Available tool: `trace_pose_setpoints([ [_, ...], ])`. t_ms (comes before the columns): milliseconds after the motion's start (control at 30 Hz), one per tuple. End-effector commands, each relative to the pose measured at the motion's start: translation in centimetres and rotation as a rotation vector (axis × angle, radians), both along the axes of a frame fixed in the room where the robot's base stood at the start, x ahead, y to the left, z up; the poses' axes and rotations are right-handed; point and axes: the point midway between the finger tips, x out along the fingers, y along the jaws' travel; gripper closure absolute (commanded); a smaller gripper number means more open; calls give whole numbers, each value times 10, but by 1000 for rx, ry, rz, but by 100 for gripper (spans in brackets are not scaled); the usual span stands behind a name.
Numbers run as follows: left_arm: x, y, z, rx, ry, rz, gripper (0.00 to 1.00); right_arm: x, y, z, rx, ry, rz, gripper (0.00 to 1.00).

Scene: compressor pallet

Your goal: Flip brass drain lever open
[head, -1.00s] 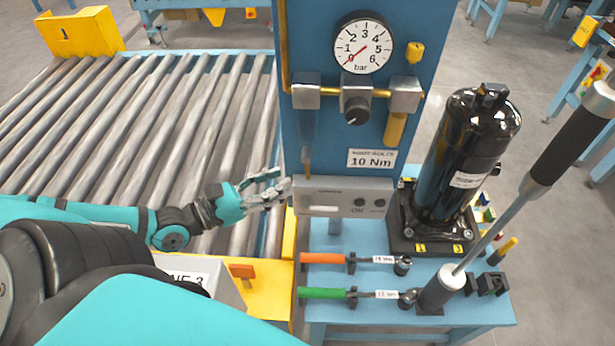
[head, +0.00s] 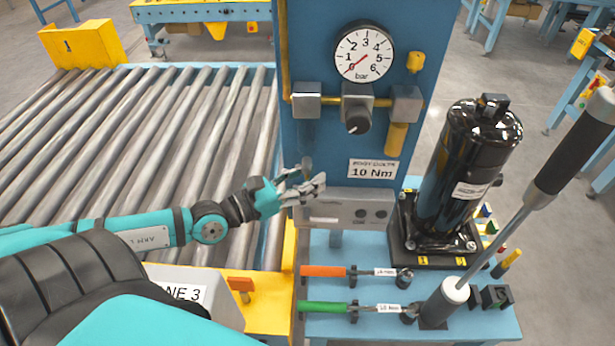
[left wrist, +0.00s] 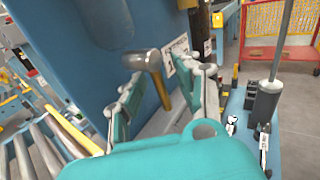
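The brass drain lever (left wrist: 160,90) shows in the left wrist view as a yellow bar below a rounded grey metal end, beside the blue panel. It lies between the two spread fingers of my left gripper (left wrist: 166,98); I cannot tell if either finger touches it. In the head view my left gripper (head: 308,186) is at the lower left of the blue panel (head: 330,140), below the left grey regulator block (head: 306,100), and hides the lever there. The gripper looks open. My right gripper is not in view.
A pressure gauge (head: 364,53) and knob (head: 357,121) sit on the panel. A grey box (head: 345,212) is just below the gripper. Rollers (head: 150,150) lie left.

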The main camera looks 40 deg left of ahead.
Motion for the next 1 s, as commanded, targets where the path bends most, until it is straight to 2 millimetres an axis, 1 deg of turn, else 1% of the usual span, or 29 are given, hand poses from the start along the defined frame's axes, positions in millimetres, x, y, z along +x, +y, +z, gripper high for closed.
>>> trace_pose_setpoints([
  [100, 0, 0, 0, 0, 0, 0, 69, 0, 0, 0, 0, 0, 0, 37],
  [333, 0, 0, 0, 0, 0, 0, 99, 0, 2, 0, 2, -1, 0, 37],
  [367, 0, 0, 0, 0, 0, 0, 100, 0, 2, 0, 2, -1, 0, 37],
  [867, 0, 1, 0, -3, 0, 3, 100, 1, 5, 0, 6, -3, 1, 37],
  [933, 0, 2, 3, 3, 4, 4, 100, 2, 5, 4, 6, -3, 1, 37],
  [1000, 0, 2, 5, 25, 18, 5, 100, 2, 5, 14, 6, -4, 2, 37],
])
